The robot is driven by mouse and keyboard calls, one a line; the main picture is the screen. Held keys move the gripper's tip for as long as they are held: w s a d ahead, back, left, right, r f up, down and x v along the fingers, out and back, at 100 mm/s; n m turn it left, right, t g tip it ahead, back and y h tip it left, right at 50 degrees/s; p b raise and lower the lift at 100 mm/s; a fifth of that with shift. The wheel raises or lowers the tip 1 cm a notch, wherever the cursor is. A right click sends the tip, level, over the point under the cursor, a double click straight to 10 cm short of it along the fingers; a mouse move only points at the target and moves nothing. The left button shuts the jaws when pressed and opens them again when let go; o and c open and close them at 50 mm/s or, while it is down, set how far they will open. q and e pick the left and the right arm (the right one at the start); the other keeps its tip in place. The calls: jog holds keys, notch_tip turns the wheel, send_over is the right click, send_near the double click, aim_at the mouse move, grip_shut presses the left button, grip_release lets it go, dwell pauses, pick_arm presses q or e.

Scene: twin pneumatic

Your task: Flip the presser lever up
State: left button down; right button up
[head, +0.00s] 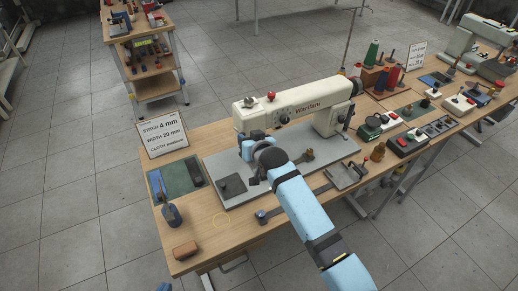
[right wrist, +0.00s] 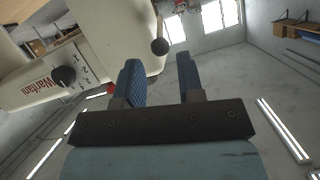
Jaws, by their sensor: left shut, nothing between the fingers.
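The cream sewing machine (head: 300,106) stands on a grey plate on the bench. A dark ball knob on a thin rod, seemingly the presser lever (right wrist: 160,46), shows in the right wrist view beside the machine head (right wrist: 118,35). My right gripper (head: 251,143) is at the left end of the machine. In its wrist view its blue fingers (right wrist: 159,62) are apart, with the knob showing in the gap beyond them; contact is not visible. In the head view the gripper hides the lever. Only a blue bit of my left gripper (head: 163,287) shows at the bottom edge, shut and empty.
A stitch card (head: 163,132) and a green mat (head: 181,178) with tools are left of the machine. A brown block (head: 186,250) lies at the bench's front left. Thread spools (head: 372,54) and small control boxes (head: 404,143) crowd the right.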

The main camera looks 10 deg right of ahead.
jog(key=b+v, duration=0.1)
jog(key=v, duration=0.9)
jog(key=shift+r, duration=0.1)
